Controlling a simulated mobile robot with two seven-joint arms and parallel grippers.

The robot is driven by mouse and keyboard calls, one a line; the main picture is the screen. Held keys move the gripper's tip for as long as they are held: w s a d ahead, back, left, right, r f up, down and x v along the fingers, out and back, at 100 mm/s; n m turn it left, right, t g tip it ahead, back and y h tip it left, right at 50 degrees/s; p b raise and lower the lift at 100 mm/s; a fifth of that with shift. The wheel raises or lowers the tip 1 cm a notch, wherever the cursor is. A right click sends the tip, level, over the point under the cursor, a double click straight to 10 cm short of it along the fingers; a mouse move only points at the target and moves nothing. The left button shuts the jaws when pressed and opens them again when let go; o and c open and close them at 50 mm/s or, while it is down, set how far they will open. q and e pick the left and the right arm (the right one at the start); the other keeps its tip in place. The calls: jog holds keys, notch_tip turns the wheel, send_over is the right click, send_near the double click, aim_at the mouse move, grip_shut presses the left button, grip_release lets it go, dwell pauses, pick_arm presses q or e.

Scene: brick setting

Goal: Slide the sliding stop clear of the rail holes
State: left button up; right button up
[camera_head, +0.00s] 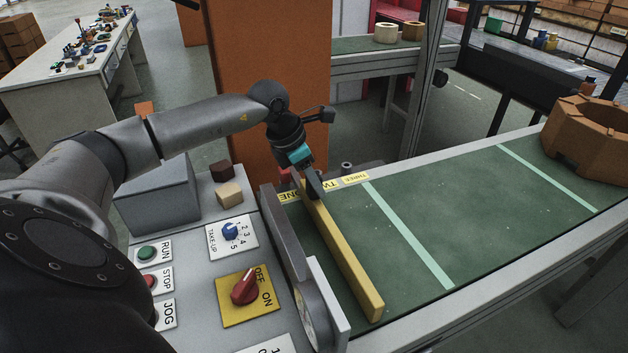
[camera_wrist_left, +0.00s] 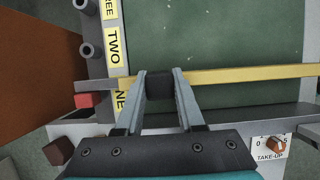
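The sliding stop is a long yellow bar (camera_head: 344,258) lying across the green belt, with a black grip block (camera_wrist_left: 159,86) on it. Dark round sockets (camera_wrist_left: 88,50) stand along the rail beside TWO and THREE; any near ONE is hidden. My right gripper is not in view.
A control panel with a red OFF/ON knob (camera_head: 245,288) and blue take-up knob (camera_head: 230,231) stands left of the belt. A brown ring-shaped block (camera_head: 590,140) sits on the belt at right. The belt between has pale green stripes (camera_head: 405,232) and is otherwise clear.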

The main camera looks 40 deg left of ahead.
pick_arm(q)
grip_shut()
dwell(0.9)
